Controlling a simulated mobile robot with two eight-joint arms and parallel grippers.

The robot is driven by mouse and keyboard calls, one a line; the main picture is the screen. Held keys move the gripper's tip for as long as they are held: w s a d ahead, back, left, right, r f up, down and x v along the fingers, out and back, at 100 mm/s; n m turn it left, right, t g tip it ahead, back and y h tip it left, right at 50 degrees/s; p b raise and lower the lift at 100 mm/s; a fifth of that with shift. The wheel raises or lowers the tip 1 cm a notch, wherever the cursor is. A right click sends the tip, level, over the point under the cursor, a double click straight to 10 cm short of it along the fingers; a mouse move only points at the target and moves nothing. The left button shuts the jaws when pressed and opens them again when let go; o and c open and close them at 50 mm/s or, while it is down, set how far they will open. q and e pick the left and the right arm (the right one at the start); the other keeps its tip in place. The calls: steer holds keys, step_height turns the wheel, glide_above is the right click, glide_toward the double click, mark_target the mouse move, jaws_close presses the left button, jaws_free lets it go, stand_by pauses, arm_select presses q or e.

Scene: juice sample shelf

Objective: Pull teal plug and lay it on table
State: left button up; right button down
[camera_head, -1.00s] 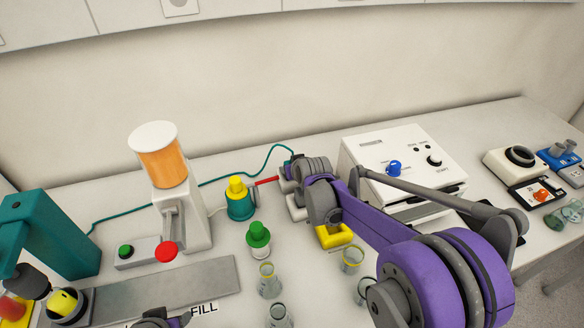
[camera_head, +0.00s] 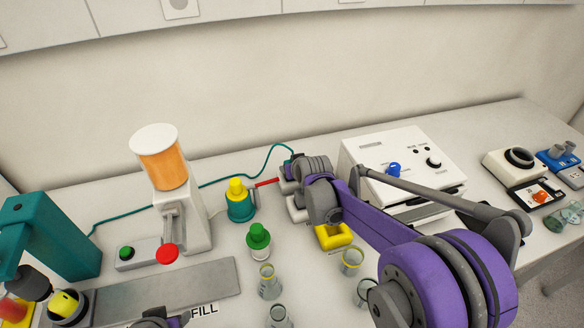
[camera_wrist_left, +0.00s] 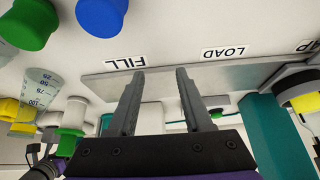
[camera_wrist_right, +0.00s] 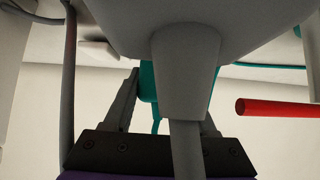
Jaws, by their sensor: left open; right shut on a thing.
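The teal plug (camera_wrist_right: 148,82) shows in the right wrist view between the fingers of my right gripper (camera_wrist_right: 168,82), partly hidden by a grey tapered part in front. My right gripper (camera_head: 286,172) is shut on it at the back of the table in the head view. A teal cable (camera_head: 272,158) runs from there along the wall to the left. I cannot tell whether the plug is still seated. My left gripper (camera_wrist_left: 157,73) is open and empty above the table, near the FILL label; only its top shows at the bottom of the head view (camera_head: 162,318).
A red rod (camera_head: 266,182) lies just left of my right gripper. A teal and yellow bottle (camera_head: 240,202), a green-capped bottle (camera_head: 258,240) and several glass beakers stand in the middle. A white instrument (camera_head: 405,165) stands right; the juice dispenser (camera_head: 180,210) stands left.

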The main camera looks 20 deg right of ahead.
arm_select(q)
steer(key=shift+r, duration=0.2)
arm_select(e)
steer(key=shift+r, duration=0.25)
arm_select(q)
steer(key=shift+w+r+p, duration=0.3)
steer(key=shift+r+p, duration=0.1)
steer(key=shift+r, duration=0.1)
steer(key=shift+w+r+p, duration=0.25)
steer(key=shift+r+p, duration=0.1)
steer(key=shift+r, duration=0.15)
arm_select(e)
steer(key=shift+r, duration=1.6)
